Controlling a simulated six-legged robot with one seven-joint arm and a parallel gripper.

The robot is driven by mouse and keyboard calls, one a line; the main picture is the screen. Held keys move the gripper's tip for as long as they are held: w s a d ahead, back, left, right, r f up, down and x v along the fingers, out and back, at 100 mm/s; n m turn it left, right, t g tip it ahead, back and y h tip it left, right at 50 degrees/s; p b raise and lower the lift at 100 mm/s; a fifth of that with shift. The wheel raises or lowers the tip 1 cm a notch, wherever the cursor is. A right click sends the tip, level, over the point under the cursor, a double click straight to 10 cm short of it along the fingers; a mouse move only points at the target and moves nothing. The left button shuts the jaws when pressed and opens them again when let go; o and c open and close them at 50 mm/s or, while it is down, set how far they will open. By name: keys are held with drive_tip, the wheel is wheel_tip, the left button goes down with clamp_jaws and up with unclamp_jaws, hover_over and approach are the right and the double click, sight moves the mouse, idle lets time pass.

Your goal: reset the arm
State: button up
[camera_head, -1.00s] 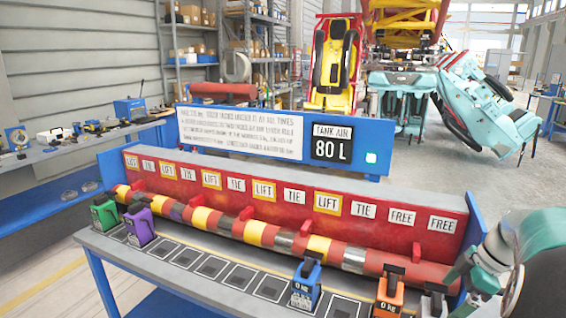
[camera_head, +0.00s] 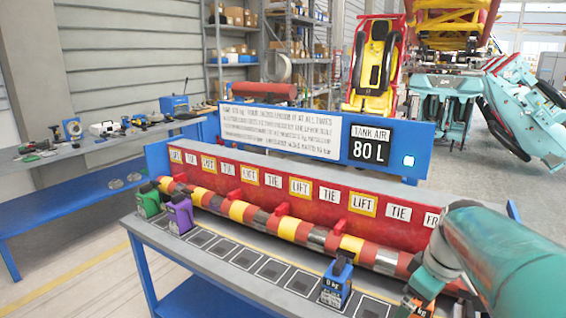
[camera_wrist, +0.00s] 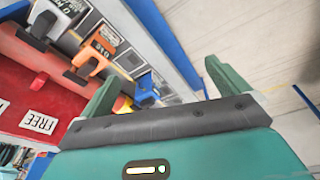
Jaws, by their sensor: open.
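My gripper (camera_wrist: 160,88) shows in the wrist view with its two green fingers spread wide apart and nothing between them. In the head view my teal arm reaches in from the right over the bench's right end and hides part of it; my fingertips are not clear there. Beyond the fingers, the wrist view shows an orange block (camera_wrist: 98,52), a white block (camera_wrist: 56,18) and a blue block (camera_wrist: 146,88) on the bench. None is held.
The blue-framed bench (camera_head: 215,255) carries a striped bar (camera_head: 285,228) before a red label panel (camera_head: 330,212). Green (camera_head: 148,203), purple (camera_head: 179,216) and blue (camera_head: 337,282) blocks stand on its front ledge. A side table (camera_head: 60,156) stands left. Floor is clear at front left.

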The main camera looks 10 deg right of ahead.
drive_tip(key=s+a+m+t, duration=0.1)
drive_tip(key=s+a+m, duration=0.2)
drive_tip(key=a, duration=0.5)
drive_tip(key=s+a+m+t, duration=0.2)
drive_tip(key=s+a, duration=0.3)
drive_tip(key=a, duration=0.4)
drive_tip(key=shift+s+a+m+h, duration=0.15)
drive_tip(key=shift+a+m+h, duration=0.1)
drive_tip(key=shift+m+h, duration=0.15)
